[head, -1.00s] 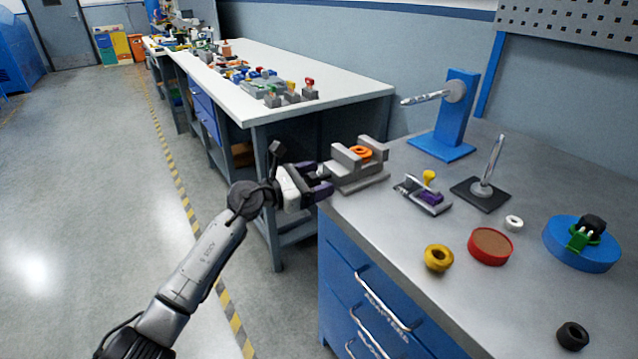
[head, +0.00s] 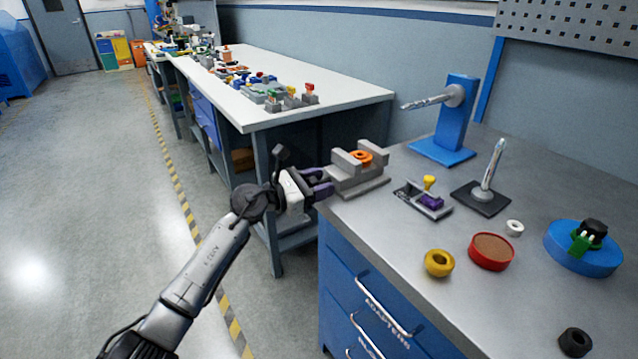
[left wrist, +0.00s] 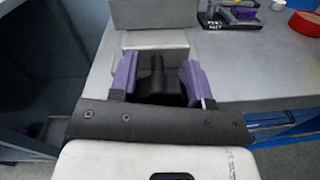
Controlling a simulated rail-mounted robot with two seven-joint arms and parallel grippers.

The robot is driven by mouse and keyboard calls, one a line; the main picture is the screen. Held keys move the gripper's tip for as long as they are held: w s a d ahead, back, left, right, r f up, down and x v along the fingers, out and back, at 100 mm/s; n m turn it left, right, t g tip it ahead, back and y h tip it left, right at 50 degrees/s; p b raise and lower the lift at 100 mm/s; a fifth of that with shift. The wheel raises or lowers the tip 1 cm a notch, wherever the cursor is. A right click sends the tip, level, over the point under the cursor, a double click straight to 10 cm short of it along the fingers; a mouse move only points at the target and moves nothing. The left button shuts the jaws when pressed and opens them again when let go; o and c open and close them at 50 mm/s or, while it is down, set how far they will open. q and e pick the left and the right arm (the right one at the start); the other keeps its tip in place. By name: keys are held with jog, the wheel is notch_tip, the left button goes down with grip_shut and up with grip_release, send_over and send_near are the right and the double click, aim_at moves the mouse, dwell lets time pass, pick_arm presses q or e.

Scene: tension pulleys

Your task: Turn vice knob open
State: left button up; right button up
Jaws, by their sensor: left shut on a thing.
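The grey vice (head: 350,186) stands at the left front corner of the near workbench, with an orange ring (head: 361,157) between its jaws. My left gripper (head: 322,183) is at the vice's left end. In the left wrist view its two purple fingers (left wrist: 158,74) stand on either side of a dark vice knob (left wrist: 157,88), shut on it. The grey vice body (left wrist: 152,41) shows just beyond the fingers. In the head view the fingers hide the knob. My right gripper is not in view.
On the near bench are a purple and grey fixture (head: 424,200), a black-based spindle (head: 482,197), a blue stand (head: 453,120), a yellow ring (head: 439,263), a red round container (head: 491,252) and a blue disc (head: 583,250). A white-topped bench (head: 330,85) stands behind.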

pick_arm(q)
jog(key=shift+r, duration=0.1)
jog(key=n+p, duration=0.3)
jog(key=p, duration=0.2)
jog(key=shift+r, duration=0.15)
jog(key=shift+n+p, duration=0.3)
jog(key=shift+n, duration=0.3)
jog(key=shift+f, duration=0.25)
jog(key=o, duration=0.9)
